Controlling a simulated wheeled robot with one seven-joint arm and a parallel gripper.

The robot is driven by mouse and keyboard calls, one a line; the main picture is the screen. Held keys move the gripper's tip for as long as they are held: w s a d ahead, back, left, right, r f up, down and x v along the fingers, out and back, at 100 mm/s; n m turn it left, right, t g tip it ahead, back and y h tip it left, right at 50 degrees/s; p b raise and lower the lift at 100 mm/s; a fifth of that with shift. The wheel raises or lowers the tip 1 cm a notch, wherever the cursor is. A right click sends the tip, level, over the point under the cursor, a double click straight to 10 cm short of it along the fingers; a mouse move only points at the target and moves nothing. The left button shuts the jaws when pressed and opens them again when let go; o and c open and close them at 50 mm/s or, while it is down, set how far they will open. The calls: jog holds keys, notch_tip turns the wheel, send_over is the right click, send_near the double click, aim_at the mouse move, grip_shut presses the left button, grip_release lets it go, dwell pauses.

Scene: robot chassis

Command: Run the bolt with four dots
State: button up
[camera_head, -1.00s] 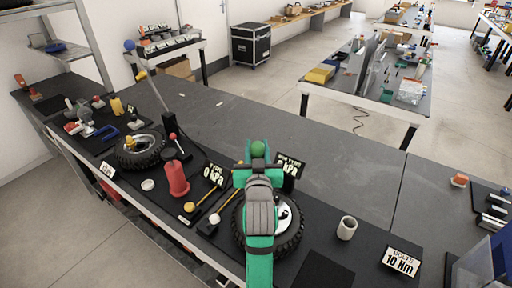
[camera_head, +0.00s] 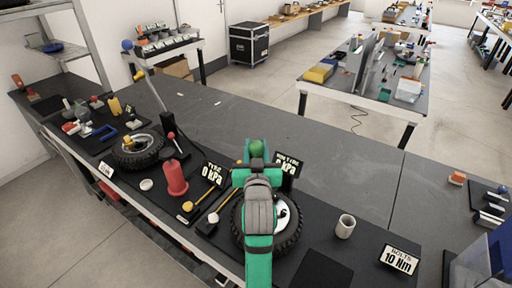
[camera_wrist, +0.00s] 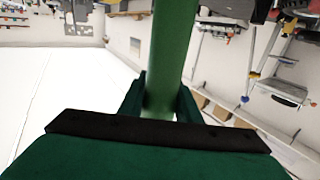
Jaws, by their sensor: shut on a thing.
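My gripper (camera_wrist: 160,95) is shut on a dark green cylindrical handle (camera_wrist: 173,60), which runs up out of the wrist view. In the head view the handle's rounded green end (camera_head: 257,148) shows at the far end of my arm. My arm is above the right-hand wheel (camera_head: 290,240), a black tyre with a silver hub (camera_head: 284,212), and covers its left part. The hub's bolts and any dots on them are too small or hidden to make out. The tool's working end is hidden. A sign reading "BOLTS 10 Nm" (camera_head: 399,259) stands right of the wheel.
A pale cup (camera_head: 345,226) stands right of the wheel. Tyre signs read "0 kPa" (camera_head: 212,174). The bench behind the wheel is mostly clear.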

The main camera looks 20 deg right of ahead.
jog(key=shift+r, duration=2.75)
